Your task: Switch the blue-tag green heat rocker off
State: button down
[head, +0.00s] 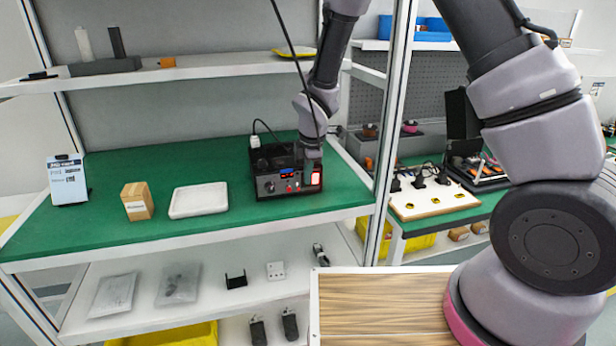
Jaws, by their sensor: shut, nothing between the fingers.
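A black control box (285,186) stands on the green bench mat, with knobs, small red and blue marks and a bright red-and-white patch (316,178) at the right of its front. I cannot make out a green rocker or a blue tag for certain at this size. My gripper (312,163) is shut and empty, pointing down at the right end of the box, just above or in front of the red patch. It hides part of the box's right side, and I cannot tell whether it touches.
A white tray (199,200), a small cardboard box (137,201) and a sign stand (68,180) are left of the control box on the mat (230,228). A rack post (388,130) rises to the right. A shelf (190,68) runs above.

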jog(key=shift+w+r, duration=0.15)
jog(key=shift+w, duration=0.05)
jog(key=shift+r, duration=0.7)
